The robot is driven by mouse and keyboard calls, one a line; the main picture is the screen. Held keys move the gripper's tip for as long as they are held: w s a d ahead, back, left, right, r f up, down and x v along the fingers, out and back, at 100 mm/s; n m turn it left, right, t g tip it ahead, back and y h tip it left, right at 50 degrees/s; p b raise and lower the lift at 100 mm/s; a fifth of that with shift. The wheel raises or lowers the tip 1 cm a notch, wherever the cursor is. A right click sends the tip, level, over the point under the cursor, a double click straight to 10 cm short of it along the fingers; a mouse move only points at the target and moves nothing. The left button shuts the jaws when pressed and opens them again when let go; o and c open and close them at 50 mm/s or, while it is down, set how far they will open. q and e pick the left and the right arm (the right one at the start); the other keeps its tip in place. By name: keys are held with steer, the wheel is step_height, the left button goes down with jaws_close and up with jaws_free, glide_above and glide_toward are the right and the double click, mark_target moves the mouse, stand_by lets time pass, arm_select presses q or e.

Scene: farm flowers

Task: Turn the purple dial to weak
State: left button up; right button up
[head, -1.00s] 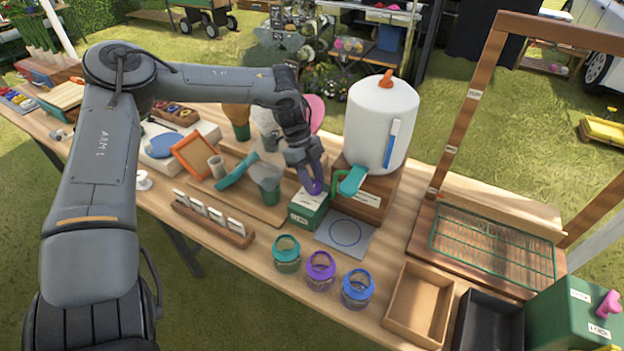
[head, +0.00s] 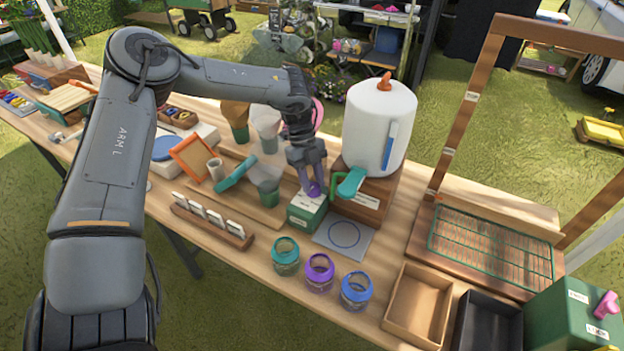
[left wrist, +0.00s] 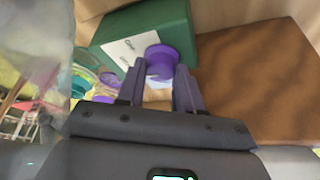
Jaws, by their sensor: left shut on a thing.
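The purple dial (head: 313,190) sits on top of a small green box (head: 305,213) with a white label, beside the wooden stand of the white dispenser. My left gripper (head: 312,180) reaches down over the box from above and is shut on the dial. In the left wrist view the purple dial (left wrist: 162,62) is between the two fingers (left wrist: 160,85), on the green box (left wrist: 120,40). The white label (left wrist: 128,50) has writing too small and tilted to read. The dial's pointing direction is hidden by the fingers. My right gripper is not in view.
The white dispenser (head: 375,125) with a teal lever (head: 351,182) stands close to the right. A grey pad (head: 344,236) with a blue circle lies in front. Teal, purple (head: 319,274) and blue jars stand nearer the front edge. A card rack (head: 210,220) is at left.

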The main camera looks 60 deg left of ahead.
arm_select(q)
steer(key=o, duration=1)
steer(key=shift+o, duration=0.2)
steer(key=p+v, duration=0.3)
steer(key=v, duration=0.7)
steer(key=shift+r, duration=0.4)
steer(key=shift+a, duration=0.15)
